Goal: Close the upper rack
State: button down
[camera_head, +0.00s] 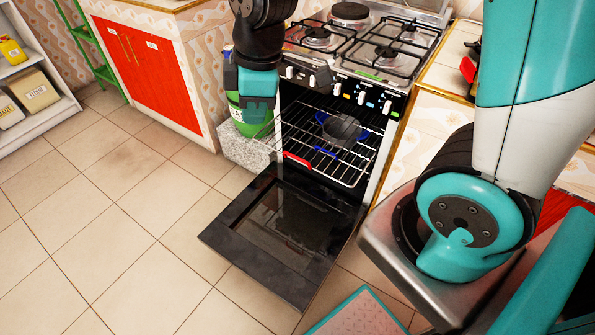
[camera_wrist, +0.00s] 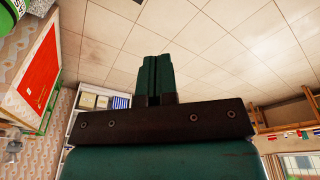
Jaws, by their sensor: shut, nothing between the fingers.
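The oven (camera_head: 385,105) stands at centre right in the head view, with its dark door (camera_head: 285,235) folded down. The silver wire upper rack (camera_head: 350,184) sticks out of the opening above the door. A dark pan with blue parts (camera_head: 342,127) shows at the rack, further in. My gripper (camera_head: 257,90) hangs in front of the oven's left side, left of and above the rack's front edge. In the wrist view its green fingers (camera_wrist: 155,75) are pressed together and empty. The rack and oven do not show in the wrist view.
A green gas bottle (camera_head: 248,122) stands beside the oven's left side, behind my gripper. A stove top with burners (camera_head: 365,40) is above. A red cabinet (camera_head: 148,65) is at the left. The tiled floor (camera_head: 110,210) left of the door is clear.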

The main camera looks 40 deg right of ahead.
jog(key=w+d+f+n+h+b, duration=0.1)
jog(key=w+d+f+n+b, duration=0.2)
jog(key=f, duration=0.9)
jog(key=w+d+f+n+h+b, duration=0.2)
jog(key=w+d+f, duration=0.3)
jog(key=d+f, duration=0.4)
jog(key=w+d+f+n+h+b, duration=0.1)
jog(key=w+d+f+n+b, duration=0.3)
jog(key=f, duration=1.1)
jog(key=d, duration=0.3)
jog(key=shift+w+f+h, duration=0.2)
jog(key=shift+h, duration=0.2)
jog(key=shift+w+d+n, duration=0.1)
jog(key=shift+n, duration=0.2)
